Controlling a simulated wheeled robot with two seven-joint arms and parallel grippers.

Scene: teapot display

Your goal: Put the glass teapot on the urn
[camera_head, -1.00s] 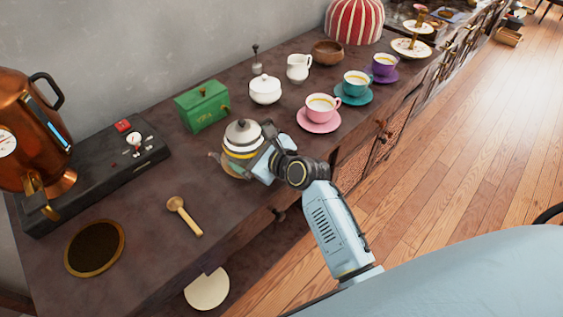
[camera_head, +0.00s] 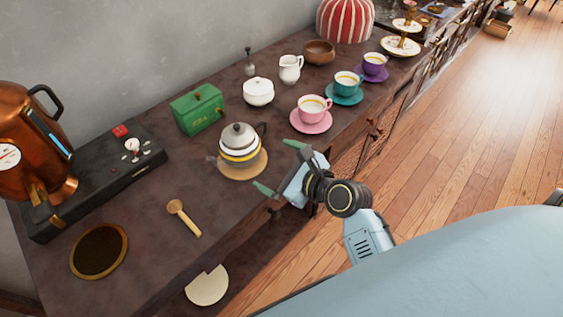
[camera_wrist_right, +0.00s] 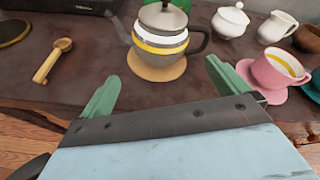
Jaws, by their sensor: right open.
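The glass teapot (camera_head: 240,147) has a grey lid, white and yellow bands and a dark handle. It stands upright on a round tan mat (camera_head: 242,172) on the dark counter. The copper urn (camera_head: 28,140) stands at the far left on a black base, with a gauge and a tap. My right gripper (camera_head: 280,167) is open and empty at the counter's front edge, apart from the teapot. In the right wrist view the teapot (camera_wrist_right: 162,32) is ahead, beyond the two green fingertips. My left gripper is not in view.
A wooden scoop (camera_head: 184,218) and a round dark mat (camera_head: 98,250) lie at the front left. Bare counter lies between scoop and teapot.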

